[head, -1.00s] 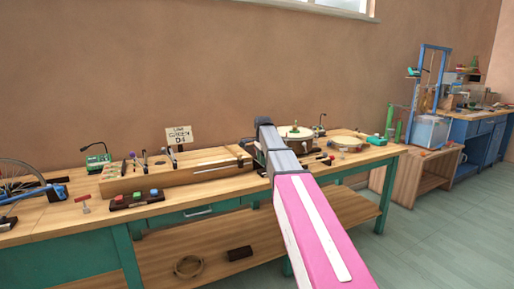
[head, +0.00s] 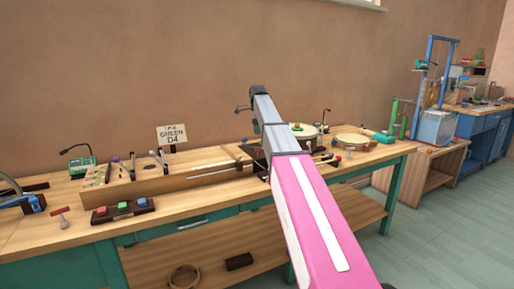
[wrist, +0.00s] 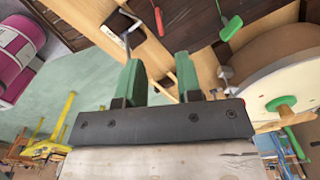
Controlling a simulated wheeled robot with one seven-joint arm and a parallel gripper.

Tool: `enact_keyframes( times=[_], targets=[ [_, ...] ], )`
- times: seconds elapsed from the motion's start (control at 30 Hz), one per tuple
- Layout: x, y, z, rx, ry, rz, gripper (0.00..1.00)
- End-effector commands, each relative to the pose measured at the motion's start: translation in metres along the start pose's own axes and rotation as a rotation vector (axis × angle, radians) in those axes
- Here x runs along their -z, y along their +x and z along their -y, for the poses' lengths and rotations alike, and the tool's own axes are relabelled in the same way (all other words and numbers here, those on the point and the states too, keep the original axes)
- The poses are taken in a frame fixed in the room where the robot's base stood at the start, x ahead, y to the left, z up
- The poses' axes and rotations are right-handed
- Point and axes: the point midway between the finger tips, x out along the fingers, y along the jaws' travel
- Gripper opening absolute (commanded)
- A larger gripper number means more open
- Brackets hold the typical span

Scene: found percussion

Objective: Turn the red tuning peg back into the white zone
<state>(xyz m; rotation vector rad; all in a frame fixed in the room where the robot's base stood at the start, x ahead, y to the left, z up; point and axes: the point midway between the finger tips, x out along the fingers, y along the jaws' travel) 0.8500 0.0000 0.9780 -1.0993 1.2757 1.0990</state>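My gripper (wrist: 157,70) shows in the wrist view with two green fingers apart and nothing between them. In the head view my pink and grey arm hides it. A small red piece (wrist: 158,20) lies beyond the fingertips in the wrist view, near a wooden edge. The long wooden string box (head: 185,179) lies on the bench, partly behind my arm.
A round drum (wrist: 285,90) and a green-handled tool (wrist: 231,28) are close to my gripper's right.

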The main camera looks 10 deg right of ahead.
Motion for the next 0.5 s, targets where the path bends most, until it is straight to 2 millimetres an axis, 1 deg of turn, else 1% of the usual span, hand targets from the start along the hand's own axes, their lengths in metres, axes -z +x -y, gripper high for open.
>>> enact_keyframes(
  times=[0.03,0.3,0.4,0.5],
  targets=[
    [0.000,0.009,-0.001,-0.001,0.000,0.000,0.32],
    [0.000,0.057,-0.001,-0.002,-0.001,0.000,0.32],
    [0.000,0.072,-0.001,-0.001,-0.001,0.000,0.32],
    [0.000,0.083,-0.001,-0.001,-0.001,0.000,0.32]
  ],
)
